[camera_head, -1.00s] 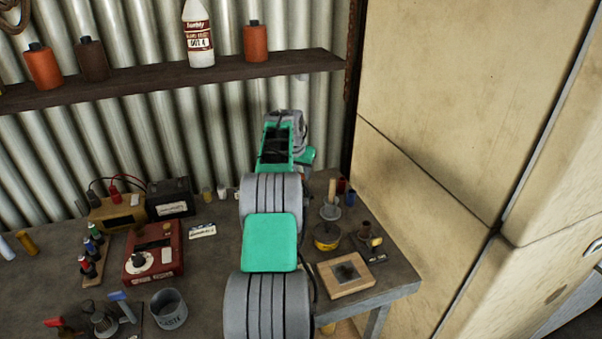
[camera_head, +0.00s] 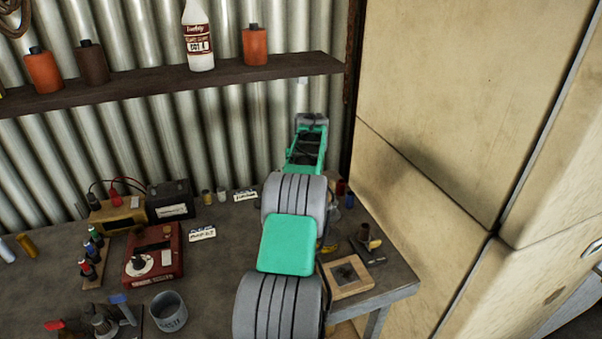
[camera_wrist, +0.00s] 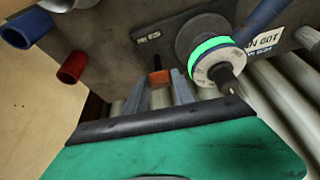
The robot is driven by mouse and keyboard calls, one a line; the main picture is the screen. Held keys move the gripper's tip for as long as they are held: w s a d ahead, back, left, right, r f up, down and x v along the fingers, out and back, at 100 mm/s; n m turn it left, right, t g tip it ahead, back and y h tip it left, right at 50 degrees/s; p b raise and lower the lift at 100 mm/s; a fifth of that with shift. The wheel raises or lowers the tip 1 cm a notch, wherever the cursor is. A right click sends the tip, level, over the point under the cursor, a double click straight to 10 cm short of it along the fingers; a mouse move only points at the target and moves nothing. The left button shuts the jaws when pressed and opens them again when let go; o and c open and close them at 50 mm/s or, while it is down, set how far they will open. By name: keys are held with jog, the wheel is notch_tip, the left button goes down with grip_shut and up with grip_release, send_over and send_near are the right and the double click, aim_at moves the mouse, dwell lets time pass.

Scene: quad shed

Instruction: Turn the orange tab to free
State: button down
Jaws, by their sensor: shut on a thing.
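The orange tab (camera_wrist: 160,77) shows in the wrist view as a small orange piece between the two grey fingers of my gripper (camera_wrist: 157,88). The fingers are shut on it. How the tab is turned is hard to tell, since the fingers hide much of it. In the head view my gripper end (camera_head: 311,122) is near the corrugated wall, above the back right of the bench, and the tab is hidden behind my arm.
In the wrist view a round piece with a bright green ring (camera_wrist: 212,44) stands close right of the fingers. A blue tube (camera_wrist: 25,30) and a red tube (camera_wrist: 72,67) are at left. In the head view a tan cabinet (camera_head: 435,100) bounds the right, and a shelf (camera_head: 150,82) hangs behind.

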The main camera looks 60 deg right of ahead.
jog(key=shift+d+r+n+p, duration=0.15)
jog(key=shift+n+p, duration=0.25)
jog(key=shift+n, duration=0.2)
jog(key=shift+t, duration=0.3)
jog(key=c, duration=1)
grip_release()
jog(key=shift+c, duration=0.2)
jog(key=b+v, duration=0.1)
jog(key=v, duration=0.6)
jog(key=shift+r, duration=0.3)
jog(key=shift+s, duration=0.1)
